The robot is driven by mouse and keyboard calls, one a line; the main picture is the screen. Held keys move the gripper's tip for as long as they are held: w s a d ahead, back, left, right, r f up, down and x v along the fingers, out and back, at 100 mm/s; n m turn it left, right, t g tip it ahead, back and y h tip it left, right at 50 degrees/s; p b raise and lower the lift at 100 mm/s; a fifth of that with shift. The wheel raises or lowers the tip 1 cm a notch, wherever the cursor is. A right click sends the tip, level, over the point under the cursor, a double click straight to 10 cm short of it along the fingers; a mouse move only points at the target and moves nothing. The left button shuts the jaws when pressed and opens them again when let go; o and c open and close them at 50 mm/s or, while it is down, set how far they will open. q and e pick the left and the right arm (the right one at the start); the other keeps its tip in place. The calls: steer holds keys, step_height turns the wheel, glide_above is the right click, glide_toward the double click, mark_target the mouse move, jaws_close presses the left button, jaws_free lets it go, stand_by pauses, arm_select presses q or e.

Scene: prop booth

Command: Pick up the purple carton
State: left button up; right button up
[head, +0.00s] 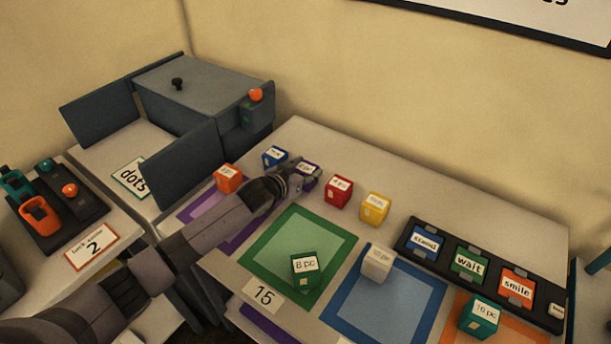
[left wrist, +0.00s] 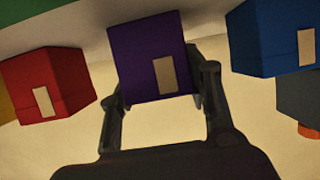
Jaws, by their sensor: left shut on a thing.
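The purple carton (head: 309,174) with a white label is near the back edge of the table, between the blue and red cartons. My left gripper (head: 292,181) reaches it from the left and is shut on it. The arm hides part of the carton. In the left wrist view, the purple carton (left wrist: 148,48) sits between the two fingers of the gripper (left wrist: 162,92), with a finger on each side. I cannot tell whether it is clear of the table. My right gripper is not in view.
Beside it stand an orange carton (head: 228,178), a blue carton (head: 274,157), a red carton (head: 339,191) and a yellow carton (head: 375,207). Nearer are a green carton (head: 305,269), a white carton (head: 378,262) and a teal carton (head: 480,316). A black card rack (head: 450,269) lies right.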

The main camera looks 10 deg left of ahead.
arm_select(q)
steer(key=shift+c, duration=0.7)
